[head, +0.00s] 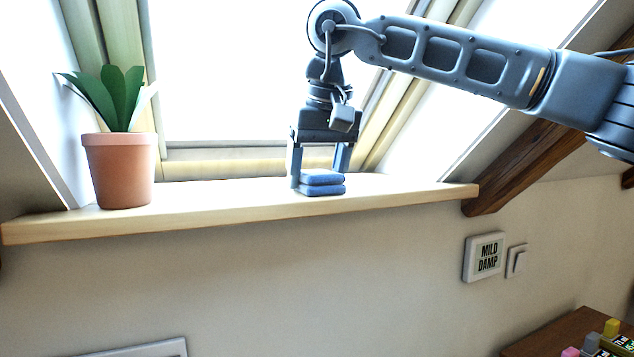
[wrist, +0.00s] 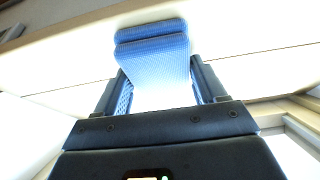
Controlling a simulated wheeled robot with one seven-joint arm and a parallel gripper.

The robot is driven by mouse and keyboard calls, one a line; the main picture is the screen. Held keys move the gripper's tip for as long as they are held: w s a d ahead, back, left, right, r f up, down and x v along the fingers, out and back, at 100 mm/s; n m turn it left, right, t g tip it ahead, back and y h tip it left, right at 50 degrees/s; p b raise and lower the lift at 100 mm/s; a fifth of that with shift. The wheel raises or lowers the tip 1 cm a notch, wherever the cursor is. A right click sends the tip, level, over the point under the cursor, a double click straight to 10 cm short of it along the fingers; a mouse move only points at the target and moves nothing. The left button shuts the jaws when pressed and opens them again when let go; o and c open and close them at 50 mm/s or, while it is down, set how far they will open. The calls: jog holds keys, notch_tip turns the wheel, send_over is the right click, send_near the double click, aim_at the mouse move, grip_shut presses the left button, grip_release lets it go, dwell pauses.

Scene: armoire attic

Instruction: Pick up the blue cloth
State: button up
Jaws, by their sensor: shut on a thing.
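The blue cloth (head: 321,182) is a folded stack on the wooden window sill (head: 237,194). My gripper (head: 320,176) points down over the sill, with one finger at each side of the cloth. In the wrist view the cloth (wrist: 153,50) lies between the fingertips of my gripper (wrist: 158,85), its folded edge beyond them. The gripper is shut on the cloth. In the head view the cloth appears at the sill's surface; I cannot tell whether there is a gap under it.
A potted plant (head: 120,170) stands at the left of the sill. The bright window (head: 230,75) is behind my gripper. A framed sign (head: 484,257) and a switch (head: 517,261) are on the wall below. A brown table (head: 560,335) with small coloured items is at lower right.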

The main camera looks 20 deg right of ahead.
aim_at(318, 171)
jog(key=c, duration=0.3)
jog(key=shift+r, duration=0.15)
jog(key=shift+c, duration=0.2)
jog(key=shift+s+r+b, duration=0.15)
jog(key=shift+r+b, duration=0.05)
jog(key=shift+b, duration=0.1)
notch_tip(318, 171, up, 7)
jog(key=shift+f+b, duration=0.2)
jog(key=shift+b, duration=0.1)
jog(key=s+b, duration=0.4)
jog(key=s, duration=1.5)
jog(key=shift+s+f, duration=0.15)
jog(key=shift+s, duration=0.2)
